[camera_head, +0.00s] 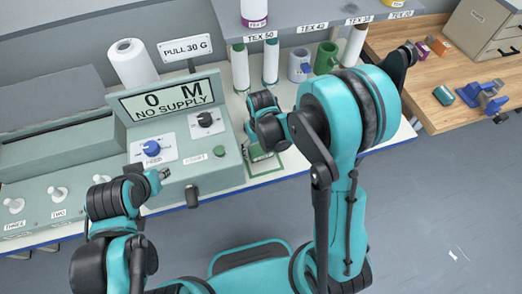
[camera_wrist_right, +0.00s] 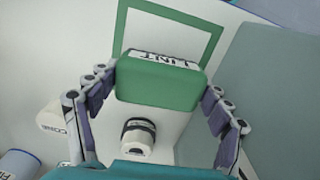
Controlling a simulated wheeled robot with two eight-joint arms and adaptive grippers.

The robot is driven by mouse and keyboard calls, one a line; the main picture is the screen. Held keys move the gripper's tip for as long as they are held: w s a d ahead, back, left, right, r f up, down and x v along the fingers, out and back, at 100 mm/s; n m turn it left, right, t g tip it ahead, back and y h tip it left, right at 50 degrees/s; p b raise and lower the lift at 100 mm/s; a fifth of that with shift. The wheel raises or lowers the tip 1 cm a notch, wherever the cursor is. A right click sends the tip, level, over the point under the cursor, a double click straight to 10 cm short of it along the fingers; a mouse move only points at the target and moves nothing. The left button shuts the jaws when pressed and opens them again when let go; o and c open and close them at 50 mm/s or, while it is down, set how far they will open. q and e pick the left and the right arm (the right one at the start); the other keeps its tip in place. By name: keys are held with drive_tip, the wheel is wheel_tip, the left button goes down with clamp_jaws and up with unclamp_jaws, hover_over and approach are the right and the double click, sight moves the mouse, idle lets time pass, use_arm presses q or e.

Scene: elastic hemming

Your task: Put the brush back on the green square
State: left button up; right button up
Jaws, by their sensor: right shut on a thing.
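The brush is a green block (camera_wrist_right: 158,88) with a white top edge marked LINT, seen in the right wrist view. My right gripper (camera_wrist_right: 158,108) is shut on it, with a finger on each side. The green square (camera_wrist_right: 212,42) is an outline on the pale table; the brush overlaps its lower part in this view. I cannot tell whether the brush touches the table. In the head view my right gripper (camera_head: 262,140) is over the table right of the grey machine and hides most of the brush. My left gripper (camera_head: 160,174) is by the machine's front; its fingers are too small to judge.
The grey machine (camera_head: 200,165) with its NO SUPPLY display stands left of my right gripper. A shelf (camera_head: 290,35) with thread tubes and mugs is behind. In the wrist view a white cylinder with a black band (camera_wrist_right: 138,138) is close below the brush. A wooden bench (camera_head: 440,70) is right.

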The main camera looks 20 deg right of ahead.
drive_tip(key=shift+r, duration=0.1)
drive_tip(key=shift+f+b, duration=0.6)
drive_tip(key=shift+b, duration=0.05)
drive_tip(key=o, duration=1.2)
